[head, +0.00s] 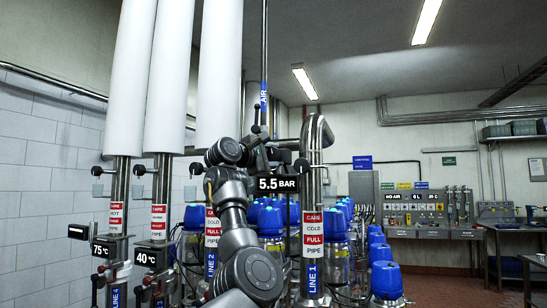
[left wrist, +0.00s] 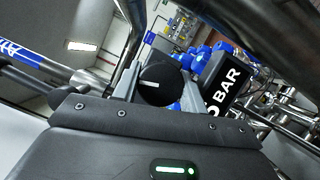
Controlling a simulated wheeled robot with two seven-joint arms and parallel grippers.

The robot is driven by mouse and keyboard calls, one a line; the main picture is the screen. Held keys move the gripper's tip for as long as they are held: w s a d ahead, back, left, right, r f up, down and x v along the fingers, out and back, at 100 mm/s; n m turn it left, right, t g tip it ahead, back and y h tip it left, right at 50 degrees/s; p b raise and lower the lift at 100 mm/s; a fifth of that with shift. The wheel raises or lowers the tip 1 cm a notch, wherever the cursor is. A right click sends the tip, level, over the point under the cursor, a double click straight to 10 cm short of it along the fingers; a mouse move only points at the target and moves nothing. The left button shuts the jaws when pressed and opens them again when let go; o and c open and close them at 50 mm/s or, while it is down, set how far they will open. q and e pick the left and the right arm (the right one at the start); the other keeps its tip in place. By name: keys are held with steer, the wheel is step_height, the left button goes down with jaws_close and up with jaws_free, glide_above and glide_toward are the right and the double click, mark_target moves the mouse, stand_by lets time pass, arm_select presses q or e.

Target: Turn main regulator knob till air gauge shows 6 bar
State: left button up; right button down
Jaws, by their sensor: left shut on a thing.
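The air gauge display (head: 277,184) reads 5.5 BAR in white on black in the head view. In the left wrist view the display (left wrist: 225,90) is tilted and partly cut off, with "BAR" readable. The main regulator knob (left wrist: 155,86) is round and black with a white mark on its face. My left gripper (left wrist: 157,92) has its two grey fingers on either side of the knob and is shut on it. In the head view my left gripper (head: 254,143) is at the air pipe, above the display, and mostly hides the knob. My right gripper is not in view.
The thin air pipe with a blue AIR label (head: 264,100) rises above the gripper. A steel LINE 1 pipe (head: 312,230) stands close on the right. Thick white pipes (head: 219,70) stand on the left. Several blue-topped valves (head: 385,280) fill the space behind and to the right.

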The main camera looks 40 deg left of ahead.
arm_select(q)
steer(key=o, duration=1)
steer(key=shift+c, duration=0.2)
steer(key=shift+s+f, duration=0.1)
steer(key=shift+s, duration=0.05)
steer(key=s+b, duration=0.6)
steer(key=s, duration=0.4)
steer(key=shift+s+a+f, duration=0.2)
steer(key=shift+a+f, duration=0.05)
steer(key=shift+f, duration=0.2)
steer(key=shift+f, duration=0.1)
